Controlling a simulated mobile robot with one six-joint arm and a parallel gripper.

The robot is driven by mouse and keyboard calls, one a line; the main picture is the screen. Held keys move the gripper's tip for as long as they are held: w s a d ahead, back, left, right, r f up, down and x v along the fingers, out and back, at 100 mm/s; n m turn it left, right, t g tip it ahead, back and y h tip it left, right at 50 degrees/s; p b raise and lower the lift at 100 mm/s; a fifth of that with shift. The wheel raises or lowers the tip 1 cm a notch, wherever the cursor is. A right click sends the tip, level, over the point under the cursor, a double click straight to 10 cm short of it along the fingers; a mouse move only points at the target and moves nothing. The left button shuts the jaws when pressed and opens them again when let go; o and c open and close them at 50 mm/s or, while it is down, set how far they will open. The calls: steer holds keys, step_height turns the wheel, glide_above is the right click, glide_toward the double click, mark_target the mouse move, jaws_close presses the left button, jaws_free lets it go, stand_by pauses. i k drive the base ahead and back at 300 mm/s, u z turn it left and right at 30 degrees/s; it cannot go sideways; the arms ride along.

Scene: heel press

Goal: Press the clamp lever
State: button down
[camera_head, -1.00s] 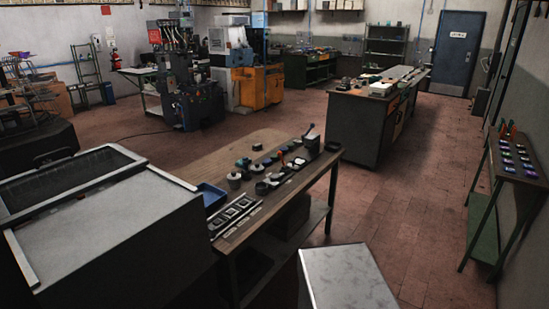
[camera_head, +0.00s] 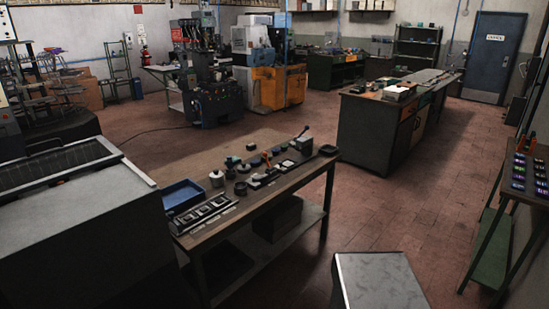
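A small grey block-shaped device (camera_head: 303,145) stands at the far right part of the near workbench (camera_head: 285,190). A dark lever (camera_head: 302,131) rises from it, tilted up to the right. A pale fixture (camera_head: 264,180) with a raised orange-red handle (camera_head: 267,162) lies on the same bench, to the left of that device. Both are small in this view, and I cannot tell for sure which one is the clamp lever. My gripper is not in view.
The bench also holds a blue tray (camera_head: 182,195), a dark framed rack (camera_head: 205,213) and several small parts. A large grey cabinet (camera_head: 80,220) adjoins it at left. A grey-topped box (camera_head: 380,280) stands at front right.

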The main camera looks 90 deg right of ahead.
mark_target(265, 153)
steer(key=u, duration=0.2)
steer(key=k, duration=0.75)
steer(key=z, duration=1.95)
steer(key=i, duration=0.7)
steer(key=u, duration=0.25)
